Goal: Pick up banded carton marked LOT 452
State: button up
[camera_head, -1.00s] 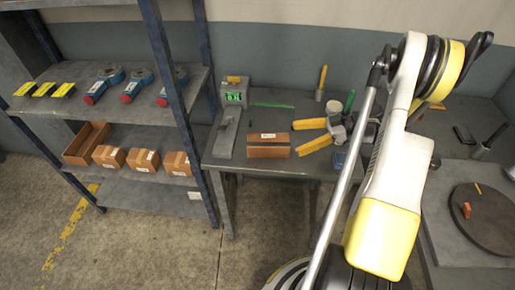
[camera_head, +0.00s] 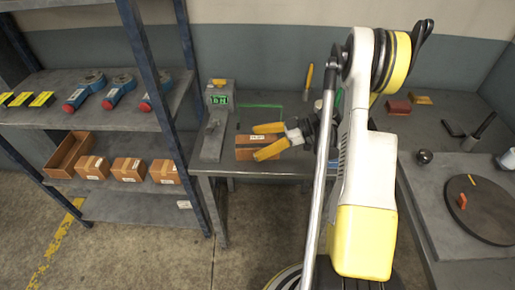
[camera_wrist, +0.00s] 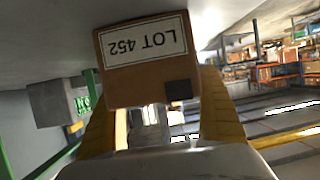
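The carton marked LOT 452 (camera_wrist: 148,60) fills the upper middle of the wrist view, its white label upside down and a dark square patch near one corner. In the head view the brown carton (camera_head: 247,141) sits on the grey bench, partly covered by my gripper. My gripper (camera_head: 262,141) has its two yellow fingers spread at the carton. In the wrist view the fingers (camera_wrist: 160,110) stand apart, one toward each side of the carton. I cannot tell whether either finger touches it.
A grey device with a green display (camera_head: 219,98) stands at the bench's back left. A shelf rack (camera_head: 100,116) at left holds several small cartons (camera_head: 127,169), an open box (camera_head: 68,154) and blue tools. A dark round plate (camera_head: 485,209) lies at right.

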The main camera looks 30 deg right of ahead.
jog(key=c, duration=1.3)
